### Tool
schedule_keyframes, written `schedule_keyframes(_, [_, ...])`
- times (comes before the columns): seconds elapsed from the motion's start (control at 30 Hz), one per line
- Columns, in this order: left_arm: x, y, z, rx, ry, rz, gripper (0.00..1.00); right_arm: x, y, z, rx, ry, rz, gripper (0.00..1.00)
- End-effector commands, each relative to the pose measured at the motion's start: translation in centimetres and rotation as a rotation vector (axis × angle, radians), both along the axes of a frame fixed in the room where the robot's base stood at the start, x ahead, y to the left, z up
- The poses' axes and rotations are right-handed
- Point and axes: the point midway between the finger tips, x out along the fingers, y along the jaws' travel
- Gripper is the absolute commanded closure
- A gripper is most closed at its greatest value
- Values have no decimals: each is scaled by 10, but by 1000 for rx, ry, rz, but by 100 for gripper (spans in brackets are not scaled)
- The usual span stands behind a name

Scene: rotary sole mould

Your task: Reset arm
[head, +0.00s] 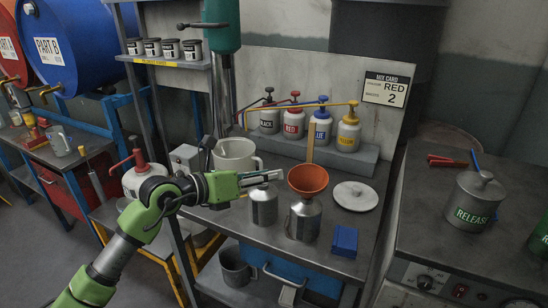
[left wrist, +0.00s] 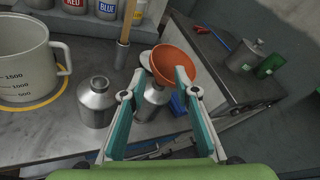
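My left gripper (head: 268,178) reaches in from the left above the mixing bench (head: 345,262). In the left wrist view my left gripper (left wrist: 161,76) has its two teal fingers apart, with nothing held between them. An orange funnel (head: 308,178) sits in the mouth of a metal bottle (head: 304,222), just beyond the fingertips. A second metal bottle (head: 263,208) stands to its left, partly below the gripper. A white measuring jug (head: 234,152) stands behind the gripper. My right gripper is not in view.
Pump bottles (head: 294,122) line the back shelf. A round lid (head: 355,196) and a blue block (head: 344,241) lie on the bench's right part. A grey "RELEASE" pot (head: 474,203) stands on the right counter. A green mixer column (head: 221,25) rises behind the jug.

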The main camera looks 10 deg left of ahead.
Motion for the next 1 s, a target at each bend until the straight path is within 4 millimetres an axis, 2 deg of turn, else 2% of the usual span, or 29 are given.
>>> schedule_keyframes(0.07, [-11, -17, 9, -103, -11, -27, 72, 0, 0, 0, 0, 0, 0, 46])
schedule_keyframes(0.13, [-26, -32, 26, -259, -27, -48, 72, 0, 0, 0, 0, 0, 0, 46])
schedule_keyframes(0.23, [-47, -40, 61, -565, -38, -48, 72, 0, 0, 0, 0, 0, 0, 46])
schedule_keyframes(0.3, [-59, -28, 83, -795, -34, -9, 72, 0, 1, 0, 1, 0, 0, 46])
schedule_keyframes(0.37, [-64, -9, 94, -988, -18, 48, 72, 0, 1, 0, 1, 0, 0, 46])
schedule_keyframes(0.47, [-69, 37, 93, -1292, 31, 195, 72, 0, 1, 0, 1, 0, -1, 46])
schedule_keyframes(0.57, [-73, 88, 64, -1563, 111, 399, 72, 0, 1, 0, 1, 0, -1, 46])
schedule_keyframes(0.6, [-76, 107, 44, -1660, 154, 496, 72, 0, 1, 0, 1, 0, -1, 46])
schedule_keyframes(0.67, [-84, 133, 8, -1788, 225, 656, 72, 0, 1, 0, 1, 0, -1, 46])
schedule_keyframes(0.73, [-100, 155, -38, -1905, 317, 848, 72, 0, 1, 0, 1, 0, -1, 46])
schedule_keyframes(0.8, [-121, 167, -86, -1986, 418, 1040, 72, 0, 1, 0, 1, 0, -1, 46])
schedule_keyframes(0.87, [-145, 172, -126, -2031, 508, 1205, 72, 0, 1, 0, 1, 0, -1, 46])
schedule_keyframes(0.9, [-162, 171, -151, -2050, 572, 1313, 72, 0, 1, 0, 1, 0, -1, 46])
schedule_keyframes(1.0, [-208, 164, -203, -2059, 728, 1558, 72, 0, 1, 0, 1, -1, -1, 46])
